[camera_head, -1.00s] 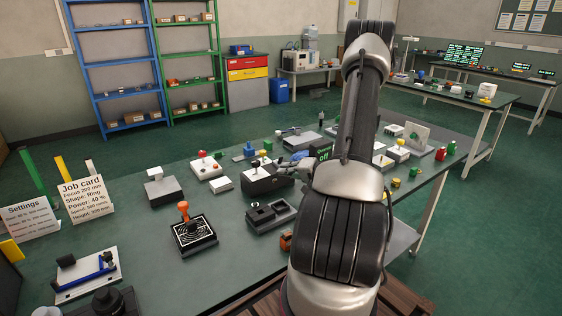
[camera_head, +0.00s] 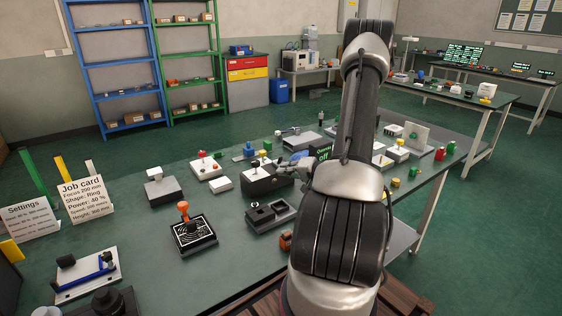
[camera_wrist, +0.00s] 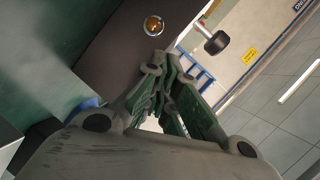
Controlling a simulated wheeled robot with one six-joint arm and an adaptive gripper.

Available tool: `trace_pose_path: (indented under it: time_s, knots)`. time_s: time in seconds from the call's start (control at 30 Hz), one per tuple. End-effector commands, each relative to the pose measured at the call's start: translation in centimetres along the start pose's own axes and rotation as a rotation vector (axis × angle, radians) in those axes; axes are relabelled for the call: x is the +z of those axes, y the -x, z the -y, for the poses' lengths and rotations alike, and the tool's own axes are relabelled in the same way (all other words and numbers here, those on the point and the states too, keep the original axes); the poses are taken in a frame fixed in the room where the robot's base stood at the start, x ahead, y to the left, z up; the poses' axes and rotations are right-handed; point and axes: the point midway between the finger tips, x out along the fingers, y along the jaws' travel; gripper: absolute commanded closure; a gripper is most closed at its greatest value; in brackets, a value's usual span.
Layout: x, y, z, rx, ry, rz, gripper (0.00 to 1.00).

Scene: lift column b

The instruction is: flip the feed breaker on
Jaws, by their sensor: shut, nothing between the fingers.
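My gripper (camera_wrist: 160,68) is shut and empty; its green-sided fingers meet close to a dark box face (camera_wrist: 105,52). A round brass-coloured part (camera_wrist: 154,26) sits on that face, just beyond the fingertips. A black knob on a metal stem (camera_wrist: 216,42) sticks out to the right of the fingertips, apart from them. I cannot tell for sure which part is the feed breaker. In the head view my gripper (camera_head: 297,168) is small beside a black box (camera_head: 262,184) on the bench. A dark display (camera_head: 322,152) behind it reads "off" in green, partly hidden by my arm.
The green bench (camera_head: 150,250) holds an orange-handled joystick (camera_head: 192,232), a black twin-socket block (camera_head: 268,214) and a white-topped lever box (camera_head: 162,187). A job card (camera_head: 84,205) stands at left. My arm hides part of the bench's right side.

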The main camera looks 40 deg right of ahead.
Motion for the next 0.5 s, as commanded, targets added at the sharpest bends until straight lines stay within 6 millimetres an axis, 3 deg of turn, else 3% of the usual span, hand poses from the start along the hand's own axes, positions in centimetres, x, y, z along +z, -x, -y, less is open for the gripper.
trace_pose_path:
  time_s: [0.5]
  knots:
    - [-0.78, -0.65, 0.78, -0.014, 0.014, -0.009, 1.0]
